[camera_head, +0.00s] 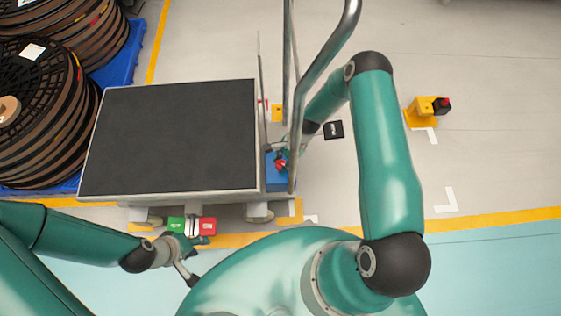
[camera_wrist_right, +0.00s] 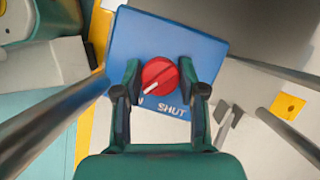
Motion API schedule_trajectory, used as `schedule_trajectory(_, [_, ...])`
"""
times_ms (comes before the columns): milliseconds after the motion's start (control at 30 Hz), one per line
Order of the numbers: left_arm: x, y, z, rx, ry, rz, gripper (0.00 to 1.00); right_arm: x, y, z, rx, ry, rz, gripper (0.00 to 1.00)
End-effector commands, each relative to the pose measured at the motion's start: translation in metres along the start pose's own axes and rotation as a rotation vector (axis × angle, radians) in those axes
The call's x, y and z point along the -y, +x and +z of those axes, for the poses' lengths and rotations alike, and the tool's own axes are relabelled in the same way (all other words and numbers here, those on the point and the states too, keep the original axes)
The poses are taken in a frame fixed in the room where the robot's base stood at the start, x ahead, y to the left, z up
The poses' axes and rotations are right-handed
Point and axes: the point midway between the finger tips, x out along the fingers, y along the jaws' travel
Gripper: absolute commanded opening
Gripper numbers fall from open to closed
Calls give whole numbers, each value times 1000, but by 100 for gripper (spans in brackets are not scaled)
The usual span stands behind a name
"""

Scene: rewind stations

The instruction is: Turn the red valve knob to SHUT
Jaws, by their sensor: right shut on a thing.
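The red valve knob (camera_wrist_right: 160,72) sits on a blue box (camera_wrist_right: 190,45) in the right wrist view. Its white pointer line points to the lower left, toward a label mostly hidden by a finger, with only an "N" showing. The word SHUT (camera_wrist_right: 172,109) is printed below the knob, to the right. My right gripper (camera_wrist_right: 159,72) is shut on the knob, one finger on each side. In the head view the knob (camera_head: 281,165) and blue box (camera_head: 279,184) are at the cart's right end. My left gripper (camera_head: 198,260) is empty, its fingers spread, near the cart's front edge.
A cart with a dark top (camera_head: 175,135) fills the centre left. Metal rails (camera_head: 322,60) rise beside the blue box, close to my right arm. Green and red blocks (camera_head: 208,226) are by my left gripper. Large reels (camera_head: 40,120) stand left. Floor at right is mostly clear.

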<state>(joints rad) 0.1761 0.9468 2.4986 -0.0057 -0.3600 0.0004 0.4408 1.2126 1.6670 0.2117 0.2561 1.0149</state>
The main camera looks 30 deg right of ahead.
Motion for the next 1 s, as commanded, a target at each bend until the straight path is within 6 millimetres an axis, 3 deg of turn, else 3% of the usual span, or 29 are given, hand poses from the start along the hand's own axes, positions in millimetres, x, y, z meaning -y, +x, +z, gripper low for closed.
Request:
schedule_trajectory(467, [5, 14, 0, 0, -1, 0, 40, 9, -2, -7, -10, -162, 48, 6])
schedule_trajectory(1000, [19, 52, 0, 0, -1, 0, 40, 12, -1, -8, -16, -619, 234, 5])
